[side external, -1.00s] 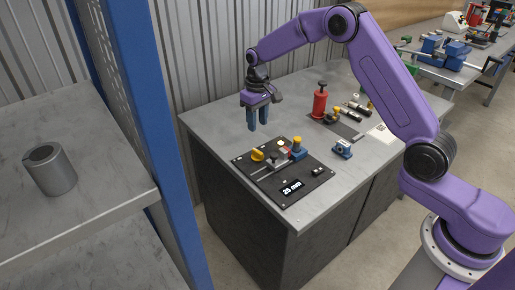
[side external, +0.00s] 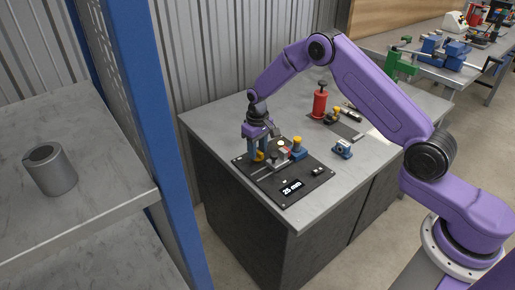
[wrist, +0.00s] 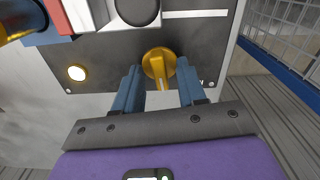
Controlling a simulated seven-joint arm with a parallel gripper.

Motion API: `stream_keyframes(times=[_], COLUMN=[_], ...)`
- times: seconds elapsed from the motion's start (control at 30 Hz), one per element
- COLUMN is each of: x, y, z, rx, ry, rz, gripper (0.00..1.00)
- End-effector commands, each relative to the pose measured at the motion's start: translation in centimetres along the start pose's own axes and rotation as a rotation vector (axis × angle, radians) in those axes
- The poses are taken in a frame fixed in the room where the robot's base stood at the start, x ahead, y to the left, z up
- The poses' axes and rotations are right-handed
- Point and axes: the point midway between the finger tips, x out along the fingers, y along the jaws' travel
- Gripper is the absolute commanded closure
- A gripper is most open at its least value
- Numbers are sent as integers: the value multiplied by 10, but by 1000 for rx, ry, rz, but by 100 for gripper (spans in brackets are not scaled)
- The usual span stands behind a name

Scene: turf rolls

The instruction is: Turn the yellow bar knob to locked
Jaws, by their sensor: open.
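The yellow bar knob (wrist: 158,66) sits on the black panel (wrist: 100,62), between my two blue fingers in the wrist view. Its bar points toward the gripper's palm in that view. In the side external view the knob (side external: 259,156) is partly hidden by my gripper (side external: 258,150), at the panel's (side external: 308,193) far left corner. My gripper (wrist: 158,90) is open, with a gap to the knob on each side. A small lock mark shows near the panel edge, right of the knob, in the wrist view.
The panel also carries a slider track, a blue block with a yellow top (side external: 297,149) and a "25 mm" display (side external: 291,188). A lit round button (wrist: 77,73) shows left of the knob. A small blue clamp (side external: 342,149) and a red bottle (side external: 320,103) stand on the bench.

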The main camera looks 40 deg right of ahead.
Motion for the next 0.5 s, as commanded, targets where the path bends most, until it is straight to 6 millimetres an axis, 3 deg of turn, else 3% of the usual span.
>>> stream_keyframes(times=[0.07,0.17,0.2,0.5], x=[0,0,0,0], y=[0,0,0,0], z=[0,0,0,0], rx=[0,0,0,17], ry=[0,0,0,-1], rz=[0,0,0,0], gripper=[63,95,100,100])
